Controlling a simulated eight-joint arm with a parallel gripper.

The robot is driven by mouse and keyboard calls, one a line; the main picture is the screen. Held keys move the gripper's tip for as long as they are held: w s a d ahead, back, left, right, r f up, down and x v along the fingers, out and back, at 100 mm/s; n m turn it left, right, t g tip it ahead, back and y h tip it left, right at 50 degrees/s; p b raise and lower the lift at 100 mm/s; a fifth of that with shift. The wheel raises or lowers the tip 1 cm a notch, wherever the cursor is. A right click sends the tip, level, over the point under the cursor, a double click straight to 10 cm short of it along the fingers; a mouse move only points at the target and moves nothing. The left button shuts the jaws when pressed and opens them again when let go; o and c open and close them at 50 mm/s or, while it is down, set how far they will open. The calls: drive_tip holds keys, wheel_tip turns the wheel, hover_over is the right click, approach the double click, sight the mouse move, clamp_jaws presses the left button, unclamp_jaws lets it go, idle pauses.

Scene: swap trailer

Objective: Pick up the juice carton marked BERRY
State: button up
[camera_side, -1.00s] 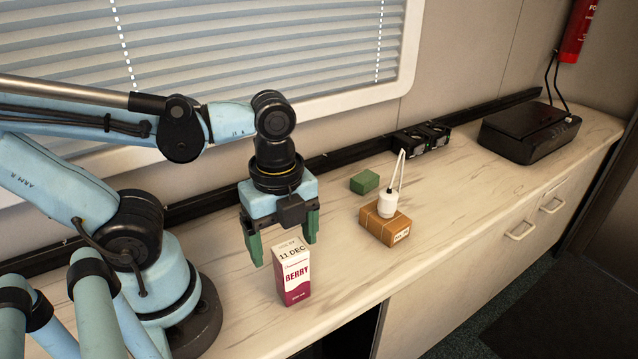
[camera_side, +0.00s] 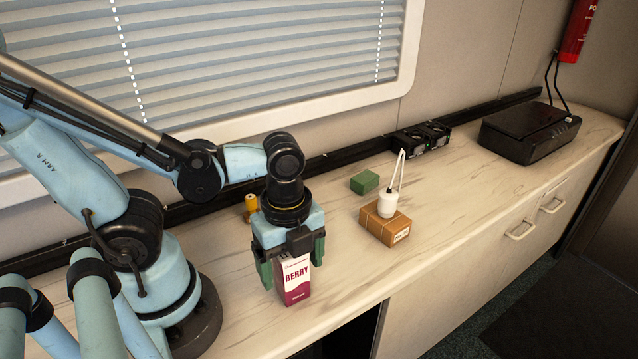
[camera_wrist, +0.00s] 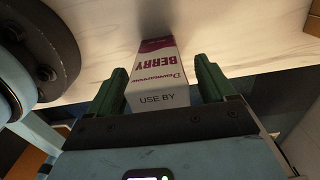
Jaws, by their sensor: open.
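The white and magenta juice carton marked BERRY (camera_side: 293,281) stands upright on the counter near its front edge. My gripper (camera_side: 291,273) is over the carton from above, with its green fingers spread to the carton's left and right. In the wrist view the carton (camera_wrist: 156,75) lies between the two green fingers of my gripper (camera_wrist: 160,88), with its "USE BY" top close to the palm. The gripper is open. The side view does not show whether either finger touches the carton, and the carton's upper end is hidden by the gripper.
A brown box (camera_side: 385,227) with a white corded object (camera_side: 388,203) on it stands to the right. A green block (camera_side: 364,182) and a small yellow item (camera_side: 251,204) are farther back. A black device (camera_side: 530,130) is far right. The counter (camera_side: 460,210) between is clear.

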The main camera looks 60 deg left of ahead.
drive_tip(key=shift+c, duration=0.5)
drive_tip(key=c, duration=1.1)
drive_tip(key=shift+r, duration=0.1)
